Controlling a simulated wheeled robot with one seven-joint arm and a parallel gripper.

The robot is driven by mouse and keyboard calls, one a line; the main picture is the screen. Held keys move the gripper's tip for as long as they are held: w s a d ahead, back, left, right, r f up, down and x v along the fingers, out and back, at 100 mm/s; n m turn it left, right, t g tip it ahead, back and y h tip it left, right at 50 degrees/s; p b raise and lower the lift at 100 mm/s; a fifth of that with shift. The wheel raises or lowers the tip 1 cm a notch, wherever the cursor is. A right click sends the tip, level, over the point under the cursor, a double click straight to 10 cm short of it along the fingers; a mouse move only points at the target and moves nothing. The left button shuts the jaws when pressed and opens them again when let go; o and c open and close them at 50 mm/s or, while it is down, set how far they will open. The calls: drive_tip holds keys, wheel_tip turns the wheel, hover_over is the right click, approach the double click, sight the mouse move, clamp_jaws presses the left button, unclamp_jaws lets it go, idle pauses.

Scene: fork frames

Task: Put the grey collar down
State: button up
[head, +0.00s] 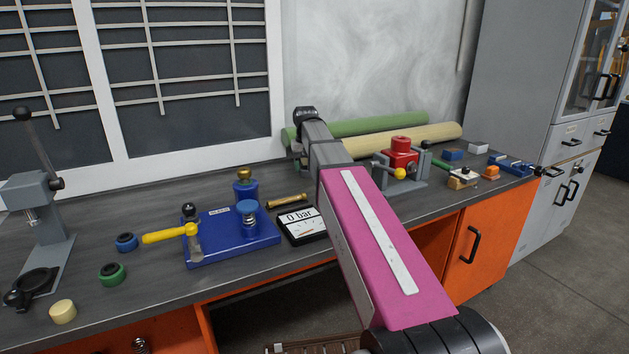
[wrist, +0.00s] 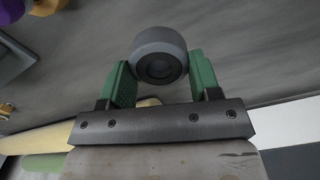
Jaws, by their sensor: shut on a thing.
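The grey collar (wrist: 159,56) is a short, thick ring with a dark hole, seen in the wrist view. My gripper (wrist: 161,74) is shut on it, with one green finger at each side of it. The grey worktop (wrist: 240,52) lies beyond the collar in that view. I cannot tell how far the collar is above it, or whether they touch. In the head view my arm reaches over the bench top (head: 80,272) towards the wall and hides the gripper and collar.
A blue fixture (head: 230,245) with a yellow lever, a gauge (head: 302,225) and a press (head: 45,210) stand to the left. A red-topped fixture (head: 403,158) is right of my arm. Green (head: 375,125) and cream (head: 440,134) rolls lie along the wall.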

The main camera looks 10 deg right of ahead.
drive_tip(key=d+f, duration=0.1)
drive_tip(key=w+d+f, duration=0.1)
drive_tip(key=d, duration=0.1)
drive_tip(key=shift+w+d+f, duration=0.1)
drive_tip(key=shift+d, duration=0.05)
drive_tip(key=shift+f, duration=1.95)
drive_tip(key=shift+f, duration=0.15)
drive_tip(key=o, duration=1.1)
